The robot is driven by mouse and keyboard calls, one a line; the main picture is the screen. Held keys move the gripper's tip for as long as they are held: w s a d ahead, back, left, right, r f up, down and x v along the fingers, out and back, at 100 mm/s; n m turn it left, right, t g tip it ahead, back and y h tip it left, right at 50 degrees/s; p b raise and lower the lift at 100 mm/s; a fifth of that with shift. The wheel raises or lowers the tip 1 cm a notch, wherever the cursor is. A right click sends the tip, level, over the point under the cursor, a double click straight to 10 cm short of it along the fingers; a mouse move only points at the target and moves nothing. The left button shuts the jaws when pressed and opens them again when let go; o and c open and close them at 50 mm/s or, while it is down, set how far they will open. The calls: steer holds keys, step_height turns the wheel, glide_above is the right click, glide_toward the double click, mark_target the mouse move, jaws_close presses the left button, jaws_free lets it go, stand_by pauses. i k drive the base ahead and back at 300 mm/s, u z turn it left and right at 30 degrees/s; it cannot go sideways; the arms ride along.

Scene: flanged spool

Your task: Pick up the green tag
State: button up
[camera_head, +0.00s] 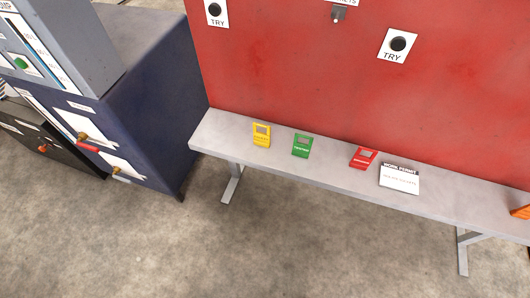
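The green tag (301,147) lies on the grey bench (225,131), left of the bench's middle. It has a pale window or cut-out near its top edge and small light print that I cannot read. A yellow tag (261,137) lies to its left and a red tag (363,158) to its right, both apart from it. Nothing covers the green tag. My gripper is not in view.
A white work permit card (399,179) lies right of the red tag. An orange object (521,212) is cut off at the right edge. A red panel (330,80) rises behind the bench. A dark blue cabinet (150,100) stands left. The floor (290,240) in front is clear.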

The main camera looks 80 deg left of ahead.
mark_target(300, 150)
steer(key=z, duration=0.05)
steer(key=k, duration=0.2)
steer(key=u, duration=2.1)
steer(key=i, duration=0.5)
steer(key=z, duration=2.3)
steer(key=k, duration=1.65)
steer(key=u, duration=2)
steer(key=i, duration=0.7)
steer(key=u, duration=0.05)
